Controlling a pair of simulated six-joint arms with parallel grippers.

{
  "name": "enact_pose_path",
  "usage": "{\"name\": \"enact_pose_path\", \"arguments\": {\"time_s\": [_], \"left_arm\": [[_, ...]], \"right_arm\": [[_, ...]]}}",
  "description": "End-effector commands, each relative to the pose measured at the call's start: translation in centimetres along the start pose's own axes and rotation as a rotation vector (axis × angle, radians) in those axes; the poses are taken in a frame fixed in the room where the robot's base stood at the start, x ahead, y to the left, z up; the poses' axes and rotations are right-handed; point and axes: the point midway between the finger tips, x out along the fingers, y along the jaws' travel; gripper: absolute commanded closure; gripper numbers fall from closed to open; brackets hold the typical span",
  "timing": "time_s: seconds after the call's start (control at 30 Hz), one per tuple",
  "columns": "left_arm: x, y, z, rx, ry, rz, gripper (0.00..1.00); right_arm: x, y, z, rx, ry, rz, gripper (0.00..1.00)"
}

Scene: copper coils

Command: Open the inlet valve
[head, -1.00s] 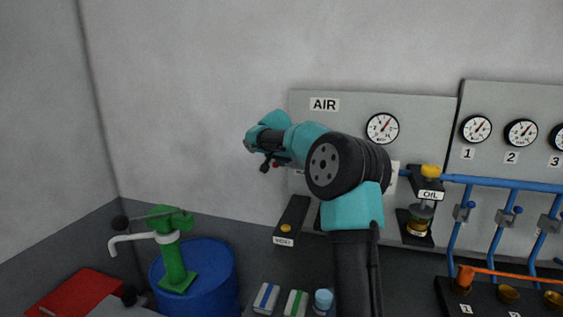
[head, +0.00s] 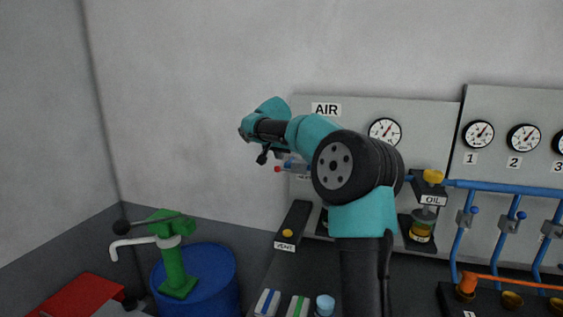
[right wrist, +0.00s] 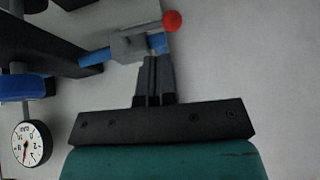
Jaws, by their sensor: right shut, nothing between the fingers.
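The inlet valve shows in the head view as a blue pipe stub with a small red ball (head: 277,169) at its left end, beside the AIR panel (head: 350,108). In the right wrist view its grey body (right wrist: 130,46) sits on a blue pipe (right wrist: 93,58), and the red ball (right wrist: 173,20) is at upper right. My right gripper (head: 262,158) is just up and left of the ball in the head view. Its shut, empty fingers (right wrist: 152,65) point at the valve in the wrist view. Whether they touch it I cannot tell. My left gripper is out of view.
My right arm hides part of the AIR panel. A gauge (head: 385,132) and an oil cup (head: 424,220) are on the panel. A green hand pump (head: 174,255) stands on a blue drum (head: 225,275) at lower left. The wall area left of the gripper is clear.

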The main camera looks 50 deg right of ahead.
Motion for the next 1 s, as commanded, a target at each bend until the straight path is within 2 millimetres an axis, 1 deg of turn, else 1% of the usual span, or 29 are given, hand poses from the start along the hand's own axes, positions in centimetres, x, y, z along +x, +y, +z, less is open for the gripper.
{"name": "enact_pose_path", "arguments": {"time_s": [0.03,0.2,0.3,0.4,0.57,1.0], "left_arm": [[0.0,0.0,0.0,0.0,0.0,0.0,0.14],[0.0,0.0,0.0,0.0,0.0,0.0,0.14],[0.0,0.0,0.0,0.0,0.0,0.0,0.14],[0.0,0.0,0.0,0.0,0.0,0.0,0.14],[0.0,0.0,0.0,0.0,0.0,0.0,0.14],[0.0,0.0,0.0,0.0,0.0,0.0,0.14]], "right_arm": [[-1.1,-0.1,0.0,0.0,0.002,-0.003,1.0],[-4.4,-0.3,0.0,0.0,0.001,-0.002,1.0],[-6.0,-0.4,0.0,0.0,0.001,-0.002,1.0],[-7.2,-0.4,0.0,0.0,0.001,-0.002,1.0],[-8.0,-0.4,0.0,0.0,0.0,-0.001,1.0],[-8.0,-0.4,0.0,0.0,0.0,0.0,1.0]]}}
